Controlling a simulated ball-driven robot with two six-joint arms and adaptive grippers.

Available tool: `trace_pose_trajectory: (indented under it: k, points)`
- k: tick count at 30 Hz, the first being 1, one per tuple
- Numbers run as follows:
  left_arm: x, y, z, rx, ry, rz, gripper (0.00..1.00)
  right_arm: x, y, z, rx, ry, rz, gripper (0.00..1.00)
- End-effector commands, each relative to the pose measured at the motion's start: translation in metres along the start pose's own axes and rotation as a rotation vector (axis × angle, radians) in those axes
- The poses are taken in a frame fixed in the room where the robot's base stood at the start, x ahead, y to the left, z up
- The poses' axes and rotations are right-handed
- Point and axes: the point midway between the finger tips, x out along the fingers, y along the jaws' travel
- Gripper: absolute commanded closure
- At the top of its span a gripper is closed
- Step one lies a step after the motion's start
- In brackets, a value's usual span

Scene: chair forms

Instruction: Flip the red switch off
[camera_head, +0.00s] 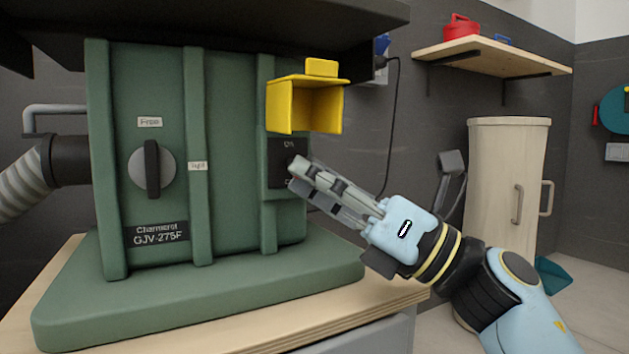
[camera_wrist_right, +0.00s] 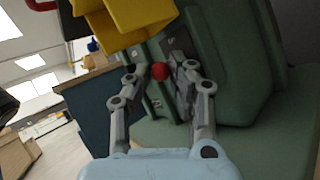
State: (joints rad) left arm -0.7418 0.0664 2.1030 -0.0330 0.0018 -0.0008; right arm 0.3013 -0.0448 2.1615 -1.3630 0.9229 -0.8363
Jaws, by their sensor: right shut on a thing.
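The red switch (camera_wrist_right: 160,71) shows in the right wrist view as a small round red knob between my right fingertips. In the head view my fingertips hide it. It belongs to a black switch plate (camera_head: 288,152) on the right face of the green machine (camera_head: 232,130), under a raised yellow cover (camera_head: 306,104). My right gripper (camera_head: 295,174) reaches in from the lower right, with its fingertips at the plate, and is shut on the red switch; it also shows in the right wrist view (camera_wrist_right: 158,72). Which way the switch is set cannot be told. My left gripper is out of view.
The yellow cover (camera_wrist_right: 128,20) juts out just above my fingers. The machine stands on a wooden-topped bench (camera_head: 250,338). A grey dial (camera_head: 152,167) is on its front. A beige bin (camera_head: 505,190) and a wall shelf (camera_head: 490,56) stand off to the right.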

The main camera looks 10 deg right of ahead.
Motion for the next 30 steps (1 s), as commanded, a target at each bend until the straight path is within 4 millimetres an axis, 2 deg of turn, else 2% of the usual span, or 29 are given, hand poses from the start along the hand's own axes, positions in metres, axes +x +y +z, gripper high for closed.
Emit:
trace_pose_trajectory:
  k: [5, 6, 8, 16, 20, 30]
  points:
    - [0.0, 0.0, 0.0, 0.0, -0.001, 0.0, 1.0, -0.001, -0.001, -0.001, 0.001, 0.002, -0.002, 1.0]
    - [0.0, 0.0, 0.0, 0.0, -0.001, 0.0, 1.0, -0.001, -0.001, -0.001, 0.001, 0.003, -0.002, 0.78]
    - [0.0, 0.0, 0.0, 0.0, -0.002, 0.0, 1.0, -0.001, -0.001, -0.001, 0.001, 0.002, -0.002, 0.7]
    - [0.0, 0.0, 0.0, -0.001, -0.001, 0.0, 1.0, -0.001, 0.0, -0.001, 0.0, 0.002, -0.001, 0.7]
    - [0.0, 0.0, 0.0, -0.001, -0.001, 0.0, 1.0, -0.011, -0.001, -0.001, -0.001, 0.005, -0.002, 0.7]
    - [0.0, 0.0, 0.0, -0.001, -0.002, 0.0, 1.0, -0.079, -0.001, -0.002, 0.004, 0.011, -0.004, 0.7]
